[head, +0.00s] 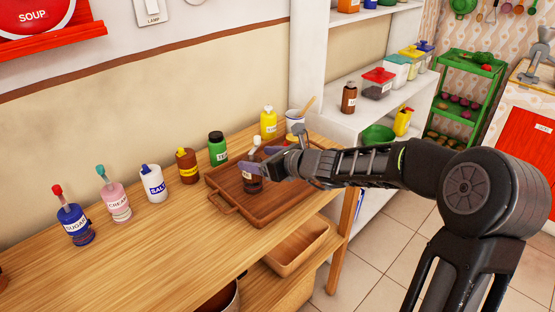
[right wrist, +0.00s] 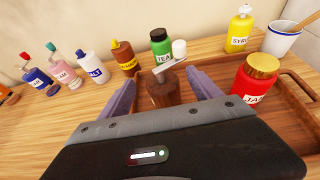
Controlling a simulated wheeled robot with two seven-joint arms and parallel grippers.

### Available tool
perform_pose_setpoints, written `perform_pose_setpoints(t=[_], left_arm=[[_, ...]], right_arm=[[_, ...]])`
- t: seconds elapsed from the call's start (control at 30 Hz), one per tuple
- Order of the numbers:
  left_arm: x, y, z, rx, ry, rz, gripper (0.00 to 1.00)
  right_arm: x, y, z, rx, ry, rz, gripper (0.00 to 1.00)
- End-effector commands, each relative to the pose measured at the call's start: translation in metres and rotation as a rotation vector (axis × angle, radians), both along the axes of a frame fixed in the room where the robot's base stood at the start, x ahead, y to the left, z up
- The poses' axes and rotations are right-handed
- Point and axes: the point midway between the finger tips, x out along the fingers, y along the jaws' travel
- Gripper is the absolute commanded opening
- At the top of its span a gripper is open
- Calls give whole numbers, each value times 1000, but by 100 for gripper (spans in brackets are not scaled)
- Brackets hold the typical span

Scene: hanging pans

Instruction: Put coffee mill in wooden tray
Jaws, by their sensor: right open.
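The coffee mill (head: 253,184) is a dark brown body with a metal crank and a white knob. It appears upright inside the wooden tray (head: 222,207), whose rim and handle show around it. My right gripper (head: 254,158) is open at the mill, with its purple fingers on either side of it. In the right wrist view the mill (right wrist: 162,94) stands between the two spread fingers, its crank pointing up to the right; its lower part is hidden by the gripper body. My left gripper is not in view.
A red jam jar (right wrist: 256,84) stands at the tray's right side. Behind the tray are a green tea jar (head: 218,149), a yellow syrup bottle (head: 268,122) and a white cup (head: 295,122).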

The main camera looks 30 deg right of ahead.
Motion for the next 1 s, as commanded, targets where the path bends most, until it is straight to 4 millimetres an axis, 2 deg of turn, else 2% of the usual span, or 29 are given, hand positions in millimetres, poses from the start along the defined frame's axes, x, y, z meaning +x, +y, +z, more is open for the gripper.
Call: perform_pose_setpoints(t=[0.2,0.4,0.57,1.0], left_arm=[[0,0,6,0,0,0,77],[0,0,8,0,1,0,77],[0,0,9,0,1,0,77],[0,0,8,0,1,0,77]], right_arm=[[-41,-16,21,-4,-2,-3,73],[-68,-25,31,-1,-2,-1,73],[-75,-27,33,1,0,0,73],[-75,-27,33,1,0,0,73]])
